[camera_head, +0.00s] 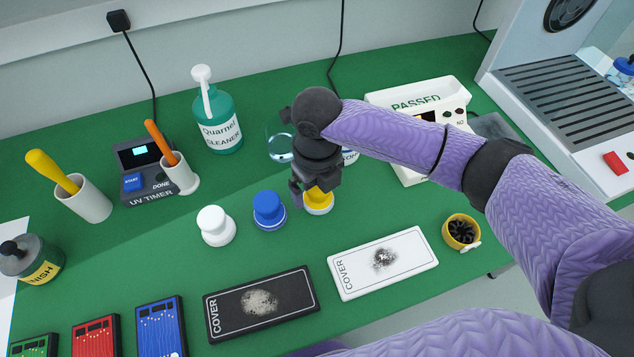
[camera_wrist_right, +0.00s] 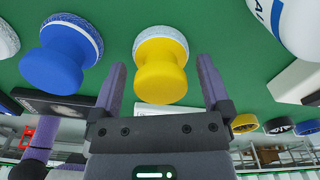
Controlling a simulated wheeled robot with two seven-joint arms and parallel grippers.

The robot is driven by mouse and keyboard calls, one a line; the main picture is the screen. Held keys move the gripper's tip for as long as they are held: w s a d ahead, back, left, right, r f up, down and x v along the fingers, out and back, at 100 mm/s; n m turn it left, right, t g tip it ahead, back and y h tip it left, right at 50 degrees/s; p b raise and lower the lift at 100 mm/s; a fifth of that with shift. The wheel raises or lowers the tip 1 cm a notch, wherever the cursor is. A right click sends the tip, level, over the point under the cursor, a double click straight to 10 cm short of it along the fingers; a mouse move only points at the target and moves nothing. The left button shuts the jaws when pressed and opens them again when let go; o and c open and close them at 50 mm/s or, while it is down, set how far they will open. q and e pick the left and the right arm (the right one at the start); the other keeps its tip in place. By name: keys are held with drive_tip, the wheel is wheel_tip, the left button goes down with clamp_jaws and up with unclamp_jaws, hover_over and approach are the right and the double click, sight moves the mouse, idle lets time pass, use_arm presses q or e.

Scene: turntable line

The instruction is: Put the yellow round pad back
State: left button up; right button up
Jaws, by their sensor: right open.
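The yellow round pad (camera_head: 318,202) stands on the green table, to the right of the blue round pad (camera_head: 269,210) and the white round pad (camera_head: 215,226). My right gripper (camera_head: 309,190) is over the yellow pad and partly hides it. In the right wrist view the yellow pad (camera_wrist_right: 161,68) is between the two spread fingers of my right gripper (camera_wrist_right: 163,88), with gaps on both sides. The blue pad (camera_wrist_right: 62,55) lies outside the left finger there. My left gripper is not in view.
A black cover (camera_head: 262,303) and a white cover (camera_head: 383,262) lie in front of the pads. A green cleaner bottle (camera_head: 218,122) and a clear glass (camera_head: 279,145) stand behind. A small yellow cup (camera_head: 461,231) is at the right. A PASSED tray (camera_head: 418,92) is behind my arm.

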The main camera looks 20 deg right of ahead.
wheel_tip(320, 180, up, 12)
drive_tip(key=p, duration=0.4)
drive_tip(key=shift+r, duration=0.15)
drive_tip(key=shift+w, duration=0.1)
